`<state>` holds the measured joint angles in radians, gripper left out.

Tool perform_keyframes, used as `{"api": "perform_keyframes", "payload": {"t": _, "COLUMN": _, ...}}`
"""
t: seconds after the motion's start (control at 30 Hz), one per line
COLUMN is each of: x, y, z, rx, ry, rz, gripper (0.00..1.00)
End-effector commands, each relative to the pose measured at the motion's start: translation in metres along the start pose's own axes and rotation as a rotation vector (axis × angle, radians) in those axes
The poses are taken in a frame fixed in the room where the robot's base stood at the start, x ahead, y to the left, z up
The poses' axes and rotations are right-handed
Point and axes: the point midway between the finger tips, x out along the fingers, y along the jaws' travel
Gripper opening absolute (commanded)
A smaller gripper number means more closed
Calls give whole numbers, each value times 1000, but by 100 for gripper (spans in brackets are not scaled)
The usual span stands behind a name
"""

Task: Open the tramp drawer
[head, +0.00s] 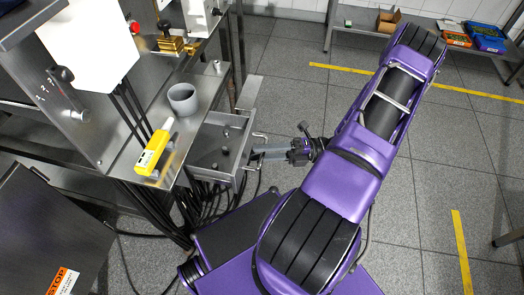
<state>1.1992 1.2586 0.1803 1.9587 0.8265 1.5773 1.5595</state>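The metal drawer (240,176) under the steel bench stands pulled out, with its inside visible from above. A few small dark pieces lie in it. A bar handle is on its right-hand front face. My gripper (256,153) points left at this front, with its fingertips at or very near the handle. The fingertips are small and partly merge with the handle, so I cannot tell whether they are closed around it. I cannot read any label on the drawer.
A low shelf (365,28) with boxes is at the back right. The tiled floor to the right is mostly clear.

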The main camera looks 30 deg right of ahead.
Motion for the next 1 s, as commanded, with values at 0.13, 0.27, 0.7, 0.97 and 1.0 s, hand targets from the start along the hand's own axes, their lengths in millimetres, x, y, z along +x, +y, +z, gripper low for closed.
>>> {"api": "perform_keyframes", "payload": {"t": 0.13, "x": 0, "y": 0, "z": 0, "rx": 0, "ry": 1, "rz": 1, "gripper": 45}}
{"api": "perform_keyframes", "payload": {"t": 0.27, "x": 0, "y": 0, "z": 0, "rx": 0, "ry": 1, "rz": 1, "gripper": 45}}
{"api": "perform_keyframes", "payload": {"t": 0.7, "x": -54, "y": -2, "z": 0, "rx": -1, "ry": 0, "rz": -4, "gripper": 45}}
{"api": "perform_keyframes", "payload": {"t": 0.97, "x": -118, "y": -2, "z": 0, "rx": -1, "ry": 0, "rz": -3, "gripper": 45}}
{"api": "perform_keyframes", "payload": {"t": 1.0, "x": -127, "y": -2, "z": 0, "rx": -1, "ry": -1, "rz": -3, "gripper": 45}}
